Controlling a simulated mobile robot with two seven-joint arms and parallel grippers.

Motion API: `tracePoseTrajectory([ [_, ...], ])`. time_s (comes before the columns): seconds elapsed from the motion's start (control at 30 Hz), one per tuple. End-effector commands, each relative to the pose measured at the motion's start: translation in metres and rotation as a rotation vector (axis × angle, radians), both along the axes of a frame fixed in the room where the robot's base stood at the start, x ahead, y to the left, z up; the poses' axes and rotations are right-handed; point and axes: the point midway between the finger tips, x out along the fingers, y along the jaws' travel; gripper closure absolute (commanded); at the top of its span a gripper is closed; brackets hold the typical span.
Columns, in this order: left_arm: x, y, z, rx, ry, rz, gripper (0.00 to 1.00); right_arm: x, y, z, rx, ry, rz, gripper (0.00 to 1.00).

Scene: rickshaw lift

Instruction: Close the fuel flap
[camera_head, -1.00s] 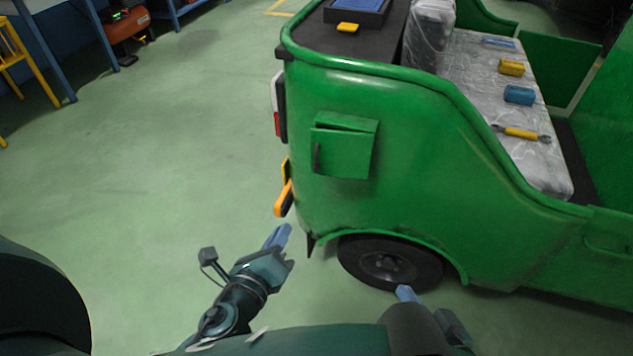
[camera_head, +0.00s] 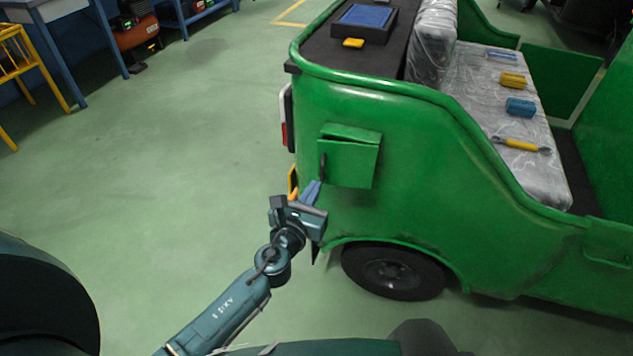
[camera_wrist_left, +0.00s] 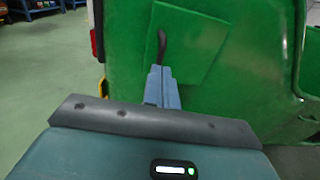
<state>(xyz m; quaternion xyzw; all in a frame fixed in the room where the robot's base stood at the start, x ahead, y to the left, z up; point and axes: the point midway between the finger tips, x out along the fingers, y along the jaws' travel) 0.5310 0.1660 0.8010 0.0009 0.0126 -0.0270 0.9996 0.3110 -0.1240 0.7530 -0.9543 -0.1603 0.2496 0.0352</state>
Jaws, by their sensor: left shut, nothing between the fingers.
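The green fuel flap (camera_head: 350,163) is on the rear side panel of the green rickshaw (camera_head: 420,130). It stands slightly ajar, with a dark gap along its top edge and a dark handle (camera_head: 323,166) at its left edge. My left gripper (camera_head: 311,192) is shut and empty, just below and left of the flap. In the left wrist view the shut fingers (camera_wrist_left: 161,86) point at the flap (camera_wrist_left: 190,45), with their tips just below the dark handle (camera_wrist_left: 162,44). I cannot tell whether they touch it. My right gripper is not in view.
The rear wheel (camera_head: 393,272) is below the flap. An orange bumper part (camera_head: 293,183) is beside my left gripper. Tools lie on the plastic-covered seat (camera_head: 480,100).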

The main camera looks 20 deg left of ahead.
Motion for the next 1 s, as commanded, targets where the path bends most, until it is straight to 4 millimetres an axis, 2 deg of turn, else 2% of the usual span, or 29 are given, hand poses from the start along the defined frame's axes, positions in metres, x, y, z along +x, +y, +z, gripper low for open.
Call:
tracePoseTrajectory([
  [0.03, 0.008, 0.0, 0.0, 0.0, -0.002, 0.001, 1.0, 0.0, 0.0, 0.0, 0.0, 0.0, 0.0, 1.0],
  [0.2, 0.022, -0.001, -0.001, -0.001, 0.0, 0.0, 1.0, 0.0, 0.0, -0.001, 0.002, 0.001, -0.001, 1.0],
  [0.67, 0.027, 0.001, -0.001, 0.002, -0.001, -0.012, 1.0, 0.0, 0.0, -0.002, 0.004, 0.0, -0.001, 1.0],
  [0.83, 0.04, 0.01, -0.002, 0.006, -0.002, -0.097, 1.0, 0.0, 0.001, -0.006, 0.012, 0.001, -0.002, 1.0],
  [1.0, 0.051, 0.014, -0.001, -0.001, 0.0, -0.105, 1.0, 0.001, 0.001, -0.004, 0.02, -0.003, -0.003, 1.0],
])
